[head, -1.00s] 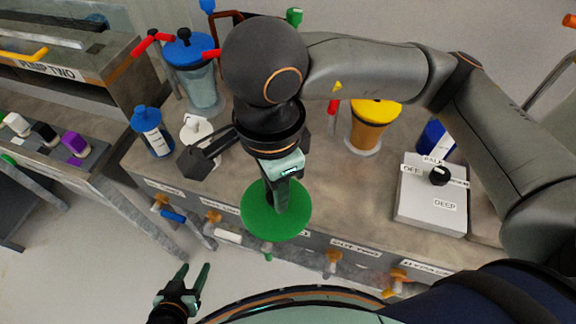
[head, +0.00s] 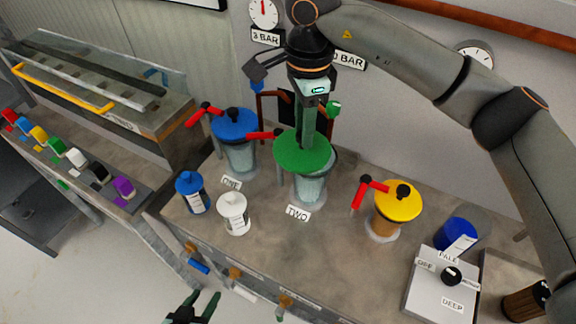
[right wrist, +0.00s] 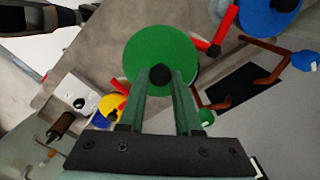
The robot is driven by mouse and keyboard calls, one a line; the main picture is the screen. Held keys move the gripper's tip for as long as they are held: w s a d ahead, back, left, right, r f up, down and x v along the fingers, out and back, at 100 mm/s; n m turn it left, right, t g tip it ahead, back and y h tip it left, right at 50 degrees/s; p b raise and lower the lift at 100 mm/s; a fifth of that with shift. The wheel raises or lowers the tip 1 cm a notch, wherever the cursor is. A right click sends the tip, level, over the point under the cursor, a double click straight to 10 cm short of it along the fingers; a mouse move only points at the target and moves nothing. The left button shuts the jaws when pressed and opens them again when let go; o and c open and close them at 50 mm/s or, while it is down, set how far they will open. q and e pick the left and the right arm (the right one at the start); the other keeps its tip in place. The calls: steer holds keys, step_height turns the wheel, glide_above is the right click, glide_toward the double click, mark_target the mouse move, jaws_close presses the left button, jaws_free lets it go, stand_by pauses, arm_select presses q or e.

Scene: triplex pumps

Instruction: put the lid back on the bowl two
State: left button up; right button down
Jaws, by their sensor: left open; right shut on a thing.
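The green lid (head: 303,151) is in my right gripper (head: 308,128), which is shut on its black knob. In the head view the lid covers the top of bowl two (head: 310,186), a clear glass bowl behind the TWO label (head: 298,213). I cannot tell whether the lid rests on the rim or hangs just above it. In the right wrist view the lid (right wrist: 158,52) hides the bowl, and the fingers meet at the knob (right wrist: 160,76). My left gripper (head: 196,305) is open and empty at the bottom edge, away from the bench.
Bowl one with a blue lid (head: 235,124) stands left of bowl two. A yellow-lidded bowl (head: 398,202) stands to the right. A white bottle (head: 233,213) and a blue-capped bottle (head: 192,192) stand in front. Red handles (head: 264,134) stick out close to the lid.

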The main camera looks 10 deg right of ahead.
steer(key=w+d, duration=0.1)
steer(key=w, duration=0.1)
steer(key=w+d+r, duration=0.1)
steer(key=d, duration=0.1)
steer(key=shift+w+r+p, duration=0.1)
steer(key=shift+w+p, duration=0.25)
steer(key=shift+p, duration=0.05)
steer(key=shift+f+b, duration=2.1)
steer(key=shift+f, duration=1.15)
steer(key=shift+f+b, duration=0.1)
steer(key=shift+b, duration=0.35)
steer(key=shift+c, duration=0.2)
jaws_free()
